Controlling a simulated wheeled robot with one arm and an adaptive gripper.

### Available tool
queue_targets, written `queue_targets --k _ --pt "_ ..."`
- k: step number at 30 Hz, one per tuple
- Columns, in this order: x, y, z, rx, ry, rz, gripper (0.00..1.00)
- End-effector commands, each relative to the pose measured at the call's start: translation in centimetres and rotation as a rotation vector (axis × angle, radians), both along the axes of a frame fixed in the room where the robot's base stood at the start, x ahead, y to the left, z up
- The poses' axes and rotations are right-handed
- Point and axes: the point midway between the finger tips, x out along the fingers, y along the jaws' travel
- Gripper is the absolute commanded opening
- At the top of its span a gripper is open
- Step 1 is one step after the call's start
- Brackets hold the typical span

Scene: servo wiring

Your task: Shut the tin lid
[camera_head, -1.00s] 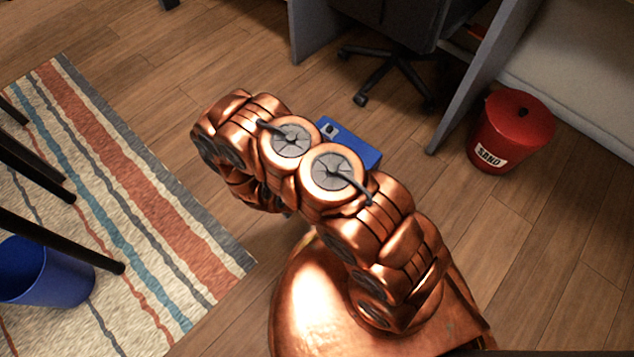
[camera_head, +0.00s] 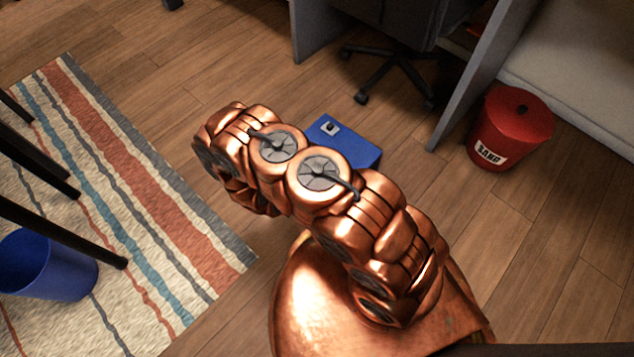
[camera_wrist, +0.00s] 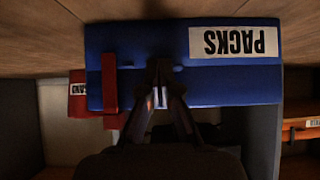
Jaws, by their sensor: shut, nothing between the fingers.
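A blue box (camera_head: 350,145) rests on the floor behind my arm in the head view, partly hidden by it. In the wrist view the blue box (camera_wrist: 215,78) fills the upper middle, with an upside-down PACKS label and a red upright bar (camera_wrist: 109,83) near its left end. A seam runs across the box; I cannot tell whether its lid is open or shut. My gripper (camera_wrist: 160,85) is shut and empty, its fingertips in front of the box; contact cannot be told. The head view hides the gripper behind my arm.
A red lidded SAND bucket (camera_head: 511,130) stands at the right, beside a grey panel (camera_head: 470,75). A wheeled chair (camera_head: 385,65) is behind the box. A striped rug (camera_head: 130,200) and a blue bin (camera_head: 45,265) are at left. Wooden floor between is clear.

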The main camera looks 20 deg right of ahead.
Motion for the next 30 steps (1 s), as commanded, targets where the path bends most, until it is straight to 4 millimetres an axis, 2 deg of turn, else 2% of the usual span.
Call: queue_targets --k 1,7,15,30 --pt "-0.2 -0.3 -1.0 0.005 0.010 -0.005 0.00" --pt "-0.1 -0.4 -0.2 0.005 0.012 -0.007 0.00" --pt "-0.3 -0.3 5.1 0.002 -0.012 -0.008 0.00" --pt "-2.5 3.9 3.5 -0.003 -0.019 -0.002 0.00"
